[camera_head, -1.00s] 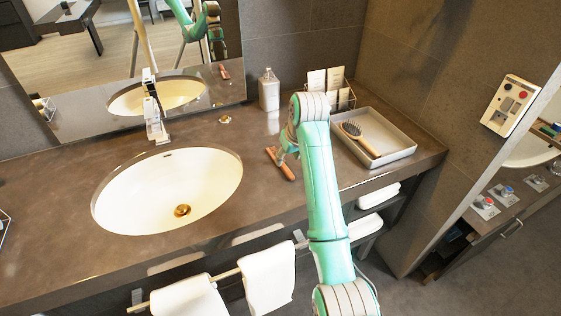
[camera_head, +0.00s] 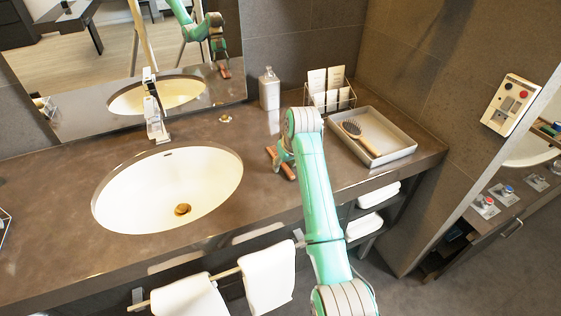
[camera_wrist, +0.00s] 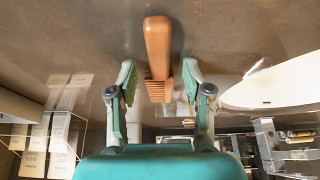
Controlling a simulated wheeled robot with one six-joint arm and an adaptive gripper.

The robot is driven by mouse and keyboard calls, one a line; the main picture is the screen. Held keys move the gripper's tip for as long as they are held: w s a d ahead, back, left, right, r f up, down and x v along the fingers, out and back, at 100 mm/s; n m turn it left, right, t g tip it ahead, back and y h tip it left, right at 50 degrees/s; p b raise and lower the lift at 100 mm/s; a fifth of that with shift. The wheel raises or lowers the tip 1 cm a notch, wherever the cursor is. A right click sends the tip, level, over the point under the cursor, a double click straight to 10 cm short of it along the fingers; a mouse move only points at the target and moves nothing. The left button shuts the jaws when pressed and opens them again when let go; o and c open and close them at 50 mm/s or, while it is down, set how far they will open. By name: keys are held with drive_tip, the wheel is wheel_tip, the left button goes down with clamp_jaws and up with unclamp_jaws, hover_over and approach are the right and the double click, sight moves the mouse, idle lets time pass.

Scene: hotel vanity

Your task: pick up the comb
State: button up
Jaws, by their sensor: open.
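The comb (camera_head: 290,173) is reddish brown and lies on the dark counter between the sink and the grey tray. My gripper (camera_head: 282,155) is over it and hides its middle in the head view. In the wrist view the comb (camera_wrist: 158,45) points away from my gripper, with its toothed end between the two fingertips. My gripper (camera_wrist: 158,80) is open, with a finger on each side of the comb and gaps on both sides. I cannot tell how high the fingertips are above the counter.
A grey tray (camera_head: 398,151) with a hairbrush (camera_head: 352,130) in it stands right of my arm. A wire rack with cards (camera_head: 327,88) and a pump bottle (camera_head: 269,90) stand behind. The sink (camera_head: 168,190) is to the left. The counter around the comb is clear.

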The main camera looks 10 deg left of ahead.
drive_tip(key=shift+f, duration=0.15)
clamp_jaws()
